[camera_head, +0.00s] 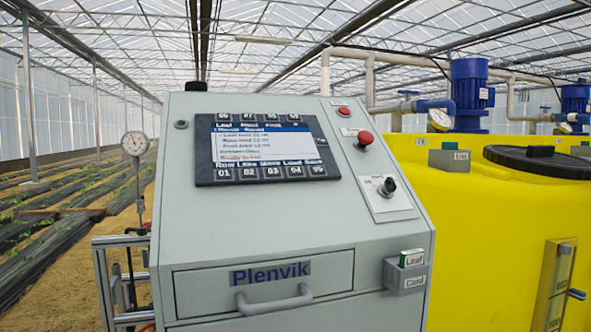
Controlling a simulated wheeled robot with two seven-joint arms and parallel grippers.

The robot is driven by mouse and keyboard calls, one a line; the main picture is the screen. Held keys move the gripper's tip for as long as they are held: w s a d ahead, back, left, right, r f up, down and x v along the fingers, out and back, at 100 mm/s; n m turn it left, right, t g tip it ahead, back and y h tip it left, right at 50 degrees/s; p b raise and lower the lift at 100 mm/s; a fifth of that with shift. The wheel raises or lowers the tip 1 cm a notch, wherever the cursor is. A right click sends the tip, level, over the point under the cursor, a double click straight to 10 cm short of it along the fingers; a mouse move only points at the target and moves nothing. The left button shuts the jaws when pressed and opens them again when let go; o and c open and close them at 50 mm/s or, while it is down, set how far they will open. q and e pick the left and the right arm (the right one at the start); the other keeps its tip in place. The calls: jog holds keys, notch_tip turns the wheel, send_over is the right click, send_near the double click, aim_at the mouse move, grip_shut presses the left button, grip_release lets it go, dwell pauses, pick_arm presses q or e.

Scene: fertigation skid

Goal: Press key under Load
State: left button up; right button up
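The control panel (262,148) sits on the sloped top of a grey cabinet, with a lit screen (263,143) showing a text menu. Along the screen's bottom edge runs a row of small labels; the one reading Load (293,162) is fourth from the left. Directly below it is the dark key marked 04 (295,172), between key 03 (271,173) and key 05 (318,171). Another row of keys lies along the panel's top edge, with small labels below it. Neither of my grippers is in view, and nothing covers the panel.
Right of the panel are a red mushroom button (365,138) and a black selector knob (388,186). A drawer handle (275,300) and a card holder (405,272) stick out at the front. A yellow tank (500,220) stands close on the right; a gauge post (136,150) stands left.

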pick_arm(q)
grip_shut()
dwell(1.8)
